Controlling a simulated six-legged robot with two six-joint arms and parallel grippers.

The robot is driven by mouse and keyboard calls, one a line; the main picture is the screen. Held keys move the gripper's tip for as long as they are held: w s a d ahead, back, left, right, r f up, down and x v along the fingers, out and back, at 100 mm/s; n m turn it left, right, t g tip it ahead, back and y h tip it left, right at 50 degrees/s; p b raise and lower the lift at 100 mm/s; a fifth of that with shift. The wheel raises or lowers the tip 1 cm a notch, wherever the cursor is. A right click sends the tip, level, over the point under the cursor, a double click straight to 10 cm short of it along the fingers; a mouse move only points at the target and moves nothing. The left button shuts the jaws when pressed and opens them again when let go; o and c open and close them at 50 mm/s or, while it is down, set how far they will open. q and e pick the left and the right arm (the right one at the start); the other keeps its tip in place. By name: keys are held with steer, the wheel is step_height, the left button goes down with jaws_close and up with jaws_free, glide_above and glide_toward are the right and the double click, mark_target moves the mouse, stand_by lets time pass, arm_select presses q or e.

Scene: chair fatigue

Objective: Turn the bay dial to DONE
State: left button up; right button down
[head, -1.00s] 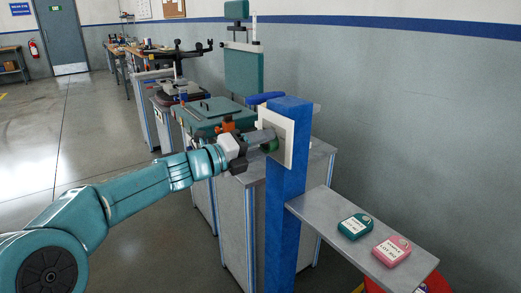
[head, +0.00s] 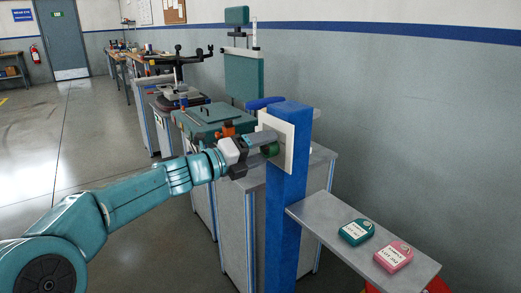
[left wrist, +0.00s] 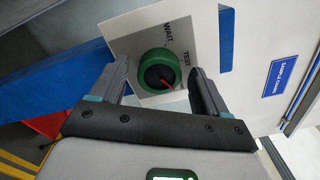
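The bay dial is a round green knob with a dark centre and a red pointer. It shows clearly in the left wrist view (left wrist: 159,71) and partly in the head view (head: 271,149). It sits on a white plate (head: 287,130) on a blue post (head: 286,212). The labels WAIT and TEST show above and right of it; a DONE label is not visible. The pointer angles to the lower right in the left wrist view. My left gripper (left wrist: 158,72) is open, one finger each side of the dial, with gaps visible. My right gripper is out of view.
A grey shelf (head: 318,222) juts from the post, carrying a teal tag block (head: 356,231) and a pink one (head: 393,256). Grey cabinets (head: 243,225) with a teal case (head: 212,117) stand behind the post. The floor at left is clear.

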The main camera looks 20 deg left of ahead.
arm_select(q)
steer(key=v, duration=1.6)
steer(key=shift+p, duration=0.35)
steer(key=shift+s+a, duration=0.1)
steer(key=shift+s, duration=0.05)
